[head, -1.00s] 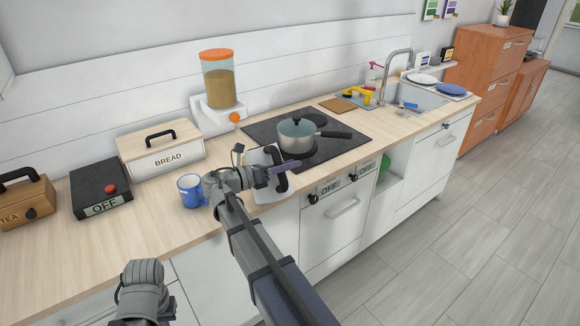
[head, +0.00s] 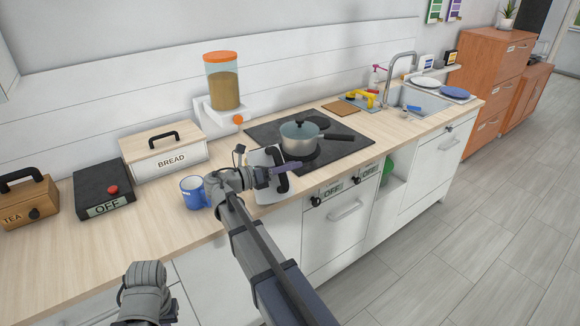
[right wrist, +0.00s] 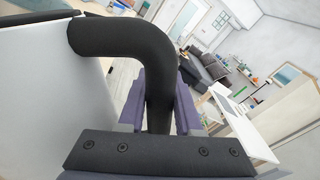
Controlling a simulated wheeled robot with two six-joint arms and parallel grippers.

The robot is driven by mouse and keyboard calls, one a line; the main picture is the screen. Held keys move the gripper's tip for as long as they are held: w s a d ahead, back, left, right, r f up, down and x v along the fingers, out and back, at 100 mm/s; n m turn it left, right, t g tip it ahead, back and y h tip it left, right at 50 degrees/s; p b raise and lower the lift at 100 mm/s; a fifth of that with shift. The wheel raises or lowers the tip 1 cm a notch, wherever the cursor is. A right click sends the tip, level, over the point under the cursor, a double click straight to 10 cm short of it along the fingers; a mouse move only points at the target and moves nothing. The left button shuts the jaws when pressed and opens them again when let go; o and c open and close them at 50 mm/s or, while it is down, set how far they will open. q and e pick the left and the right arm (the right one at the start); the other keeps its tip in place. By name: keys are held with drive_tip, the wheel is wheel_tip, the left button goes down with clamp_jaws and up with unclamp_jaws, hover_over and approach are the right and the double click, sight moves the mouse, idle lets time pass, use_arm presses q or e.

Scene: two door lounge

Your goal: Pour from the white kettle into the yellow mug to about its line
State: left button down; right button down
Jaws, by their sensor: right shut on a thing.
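The white kettle (head: 266,192) is at the front edge of the counter, partly hidden behind my right arm; its white wall also fills the left of the right wrist view (right wrist: 40,100). My right gripper (head: 284,170) is shut on its black handle, which passes between the fingers in the right wrist view. The kettle looks roughly upright; I cannot tell whether it touches the counter. No yellow mug shows. A blue mug (head: 193,192) stands on the counter just left of my right wrist. My left arm shows at the bottom left, but its fingers are out of view.
A pot (head: 299,140) sits on the black cooktop (head: 340,145) behind the kettle. A dispenser (head: 222,85), bread box (head: 168,160), black OFF box (head: 103,185) and tea box (head: 28,203) line the back. The counter's front left (head: 110,245) is clear.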

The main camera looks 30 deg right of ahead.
drive_tip(key=shift+w+r, duration=0.1)
drive_tip(key=shift+r, duration=0.05)
drive_tip(key=shift+r+n+p, duration=0.35)
drive_tip(key=shift+n, duration=0.15)
drive_tip(key=shift+w+r+p, duration=0.15)
drive_tip(key=shift+r+p, duration=0.15)
drive_tip(key=shift+w+r+n+p, duration=0.2)
drive_tip(key=shift+r+n+p, duration=0.3)
drive_tip(key=shift+r, duration=0.1)
idle(0.6)
drive_tip(key=shift+w+r+n+p, duration=0.2)
drive_tip(key=shift+r+n+p, duration=0.1)
drive_tip(key=shift+p, duration=0.1)
drive_tip(key=shift+w+r+p, duration=0.2)
drive_tip(key=shift+r+p, duration=0.2)
drive_tip(key=shift+r, duration=0.05)
drive_tip(key=shift+r+n, duration=0.1)
drive_tip(key=shift+n, duration=0.2)
